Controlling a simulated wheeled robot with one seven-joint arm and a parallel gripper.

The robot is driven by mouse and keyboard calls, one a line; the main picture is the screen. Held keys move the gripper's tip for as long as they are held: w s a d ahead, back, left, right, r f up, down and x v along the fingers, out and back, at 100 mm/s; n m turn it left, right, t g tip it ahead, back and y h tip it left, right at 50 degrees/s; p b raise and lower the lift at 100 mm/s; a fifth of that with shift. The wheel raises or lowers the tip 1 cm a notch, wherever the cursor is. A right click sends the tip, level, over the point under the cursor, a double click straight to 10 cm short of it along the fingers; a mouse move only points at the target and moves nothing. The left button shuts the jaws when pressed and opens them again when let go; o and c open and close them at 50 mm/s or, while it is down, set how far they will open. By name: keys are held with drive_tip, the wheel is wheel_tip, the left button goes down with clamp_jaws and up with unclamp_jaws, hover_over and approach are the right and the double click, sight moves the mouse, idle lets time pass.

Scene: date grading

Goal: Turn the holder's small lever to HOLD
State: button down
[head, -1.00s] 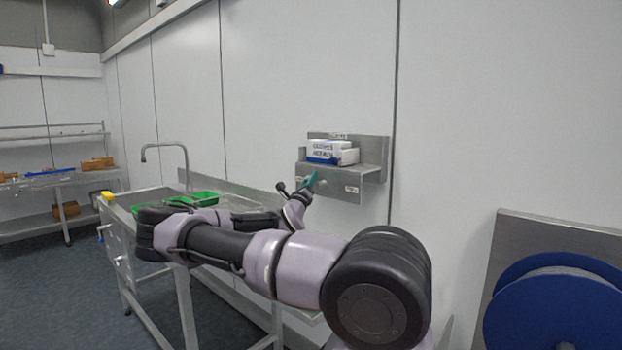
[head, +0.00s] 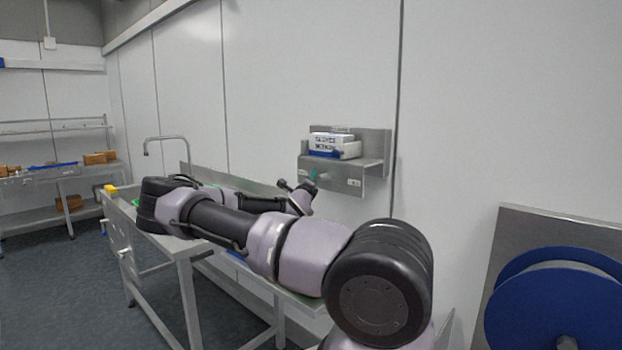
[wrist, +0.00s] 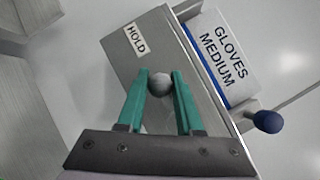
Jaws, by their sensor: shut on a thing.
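The holder (head: 376,172) is a grey metal shelf on the wall carrying a box of medium gloves (head: 331,143); the box also shows in the wrist view (wrist: 222,60). A HOLD label (wrist: 137,40) is on the holder's front, beyond the fingertips. The small lever's round grey knob (wrist: 159,83) sits between the teal fingertips of my gripper (wrist: 160,80), which is shut on it. In the head view my gripper (head: 312,175) is at the holder's lower front. The lever's shaft is hidden behind the knob and fingers.
A dark blue knob (wrist: 266,122) on a short stem stands at the holder's edge, right of my gripper. A steel sink table (head: 190,243) lies below my arm. A blue reel (head: 555,300) is at the right. Bare wall surrounds the holder.

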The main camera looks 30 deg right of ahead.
drive_tip(key=shift+f, duration=0.2)
drive_tip(key=c, duration=0.8)
unclamp_jaws()
drive_tip(key=shift+c, duration=0.2)
drive_tip(key=shift+r, duration=0.1)
drive_tip(key=v, duration=1)
drive_tip(key=shift+s+a, duration=0.25)
drive_tip(key=shift+s, duration=0.05)
